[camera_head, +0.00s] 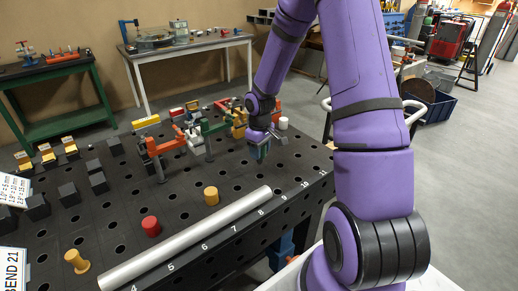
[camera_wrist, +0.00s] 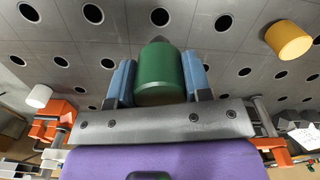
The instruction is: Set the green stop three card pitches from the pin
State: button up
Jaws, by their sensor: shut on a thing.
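The green stop (camera_wrist: 160,72) is a green cylinder, held between the two blue fingers of my gripper (camera_wrist: 160,78) in the wrist view. In the head view my gripper (camera_head: 259,150) points down over the right part of the perforated black table (camera_head: 235,178); the stop is mostly hidden there by the fingers. I cannot tell whether the stop touches the table. I cannot tell which thing is the pin. A silver tube (camera_head: 190,238) lies along the front edge beside printed numbers. A card reading "BEND 21" (camera_head: 14,270) is at the lower left.
A white cylinder (camera_head: 283,123) stands beyond my gripper. Orange and green clamps (camera_head: 165,147) stand at the back. Black blocks (camera_head: 69,194) are on the left.

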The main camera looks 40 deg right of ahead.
aim_at(260, 164)
jog(key=shift+f, duration=2.35)
jog(key=shift+f, duration=0.25)
jog(key=shift+f, duration=1.1)
jog(key=shift+s+f, duration=0.1)
jog(key=shift+f, duration=0.9)
jog(key=o, duration=1.3)
jog(key=shift+f, duration=0.1)
jog(key=shift+o, duration=0.4)
notch_tip(260, 164, up, 11)
jog(key=shift+f, duration=0.1)
